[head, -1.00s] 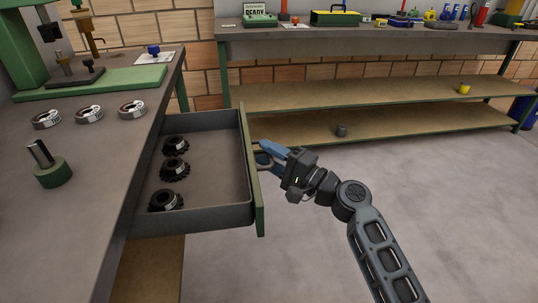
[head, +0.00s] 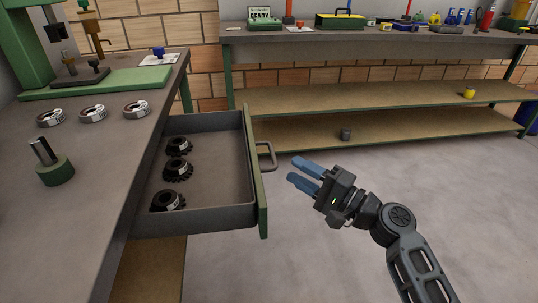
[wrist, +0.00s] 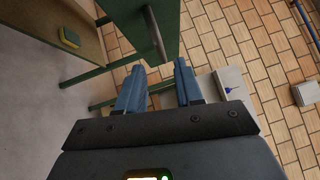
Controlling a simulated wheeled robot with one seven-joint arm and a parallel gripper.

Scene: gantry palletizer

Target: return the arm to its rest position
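My gripper (head: 299,174) is open and empty, with two blue fingers apart in the air to the right of the drawer handle (head: 266,156). A clear gap separates the fingertips from the handle. In the wrist view my gripper (wrist: 158,88) shows both blue fingers spread with nothing between them. The grey drawer (head: 225,214) with a green front is pulled out from the bench at left. It holds black gears (head: 177,171) in a row.
The workbench (head: 95,190) at left bears several ring-shaped parts, a green cylinder with a metal pin (head: 54,170) and a green press. A long shelved bench (head: 350,85) stands along the brick wall. The floor to the right of the drawer is clear around my arm.

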